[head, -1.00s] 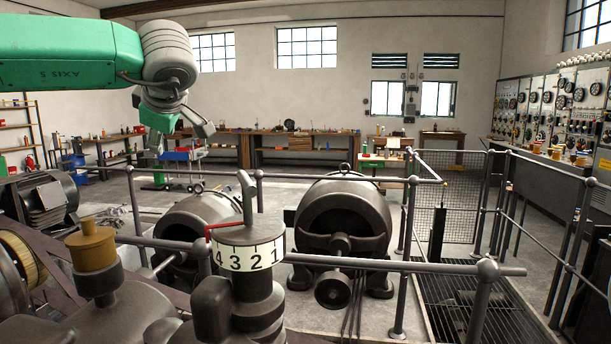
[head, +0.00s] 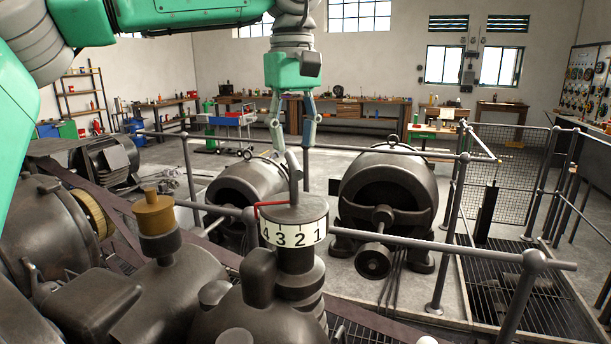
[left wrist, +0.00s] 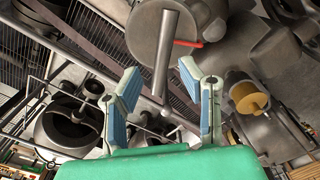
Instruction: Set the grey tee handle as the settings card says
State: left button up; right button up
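The grey tee handle (head: 294,178) stands on top of a dark drum (head: 308,207) with a white number band (head: 292,233) reading 4, 3, 2, 1. A red pointer (head: 268,204) bends down over the band's left end, near the 4. My left gripper (head: 292,147) is open, pointing down just above the handle. In the left wrist view the handle (left wrist: 166,55) shows between the open fingers (left wrist: 160,73), with a gap on both sides; the red pointer (left wrist: 188,43) is beyond. I cannot make out a settings card. My right gripper is not in view.
A brass-coloured cap (head: 155,215) on dark machinery stands left of the drum. A grey railing (head: 450,250) runs behind and right of it. Two dark round machines (head: 388,190) stand on the floor beyond. The air around the handle is clear.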

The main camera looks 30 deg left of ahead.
aim_at(293, 159)
pick_arm(q)
notch_tip(293, 159, down, 6)
jog(key=shift+r, duration=0.1)
jog(key=shift+a+f, duration=0.25)
jog(key=shift+f, duration=0.3)
jog(key=shift+d, duration=0.1)
grip_shut()
